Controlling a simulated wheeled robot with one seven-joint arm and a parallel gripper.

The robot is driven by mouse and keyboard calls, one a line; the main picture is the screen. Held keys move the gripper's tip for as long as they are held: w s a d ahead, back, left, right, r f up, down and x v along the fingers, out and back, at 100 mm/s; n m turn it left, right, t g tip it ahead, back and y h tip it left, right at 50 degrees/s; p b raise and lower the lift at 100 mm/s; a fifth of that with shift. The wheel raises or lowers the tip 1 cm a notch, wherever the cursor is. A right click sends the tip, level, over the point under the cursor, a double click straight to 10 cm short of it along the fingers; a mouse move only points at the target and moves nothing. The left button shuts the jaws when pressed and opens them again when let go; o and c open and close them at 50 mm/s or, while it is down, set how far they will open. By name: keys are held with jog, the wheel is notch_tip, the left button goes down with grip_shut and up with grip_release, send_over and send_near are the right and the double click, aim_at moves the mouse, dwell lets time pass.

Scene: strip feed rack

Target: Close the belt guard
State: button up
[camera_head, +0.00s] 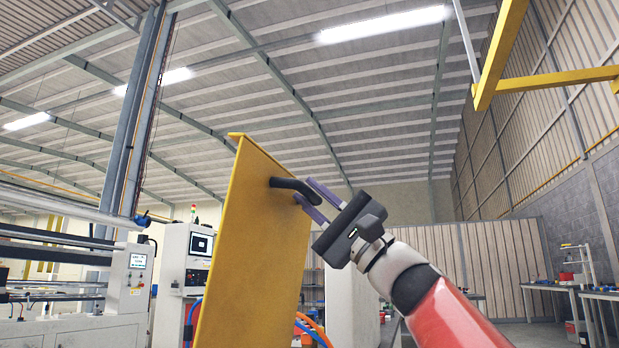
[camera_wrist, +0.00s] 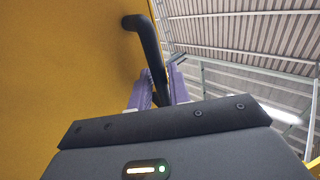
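The belt guard (camera_head: 245,250) is a tall yellow panel, standing on edge and slightly tilted in the head view. It also fills the left of the wrist view (camera_wrist: 60,70). A black bent handle (camera_head: 291,185) sticks out from its right face near the top; the wrist view shows this handle (camera_wrist: 146,42) running down between the fingers. My gripper (camera_head: 307,193) has its two purple fingers on either side of the handle's outer part. In the wrist view the fingers (camera_wrist: 159,88) lie close against the bar, with little or no gap. The guard's lower edge is out of view.
A white machine cabinet with a screen (camera_head: 198,250) stands behind the guard on the left. Orange and blue hoses (camera_head: 313,330) show by the guard's lower right. A yellow overhead beam (camera_head: 498,55) is at upper right. Shelves and benches (camera_head: 585,290) stand far right.

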jog(key=shift+w+a+r, duration=0.15)
jog(key=shift+a+r, duration=0.15)
jog(key=shift+c, duration=0.2)
grip_shut()
jog(key=shift+a, duration=0.1)
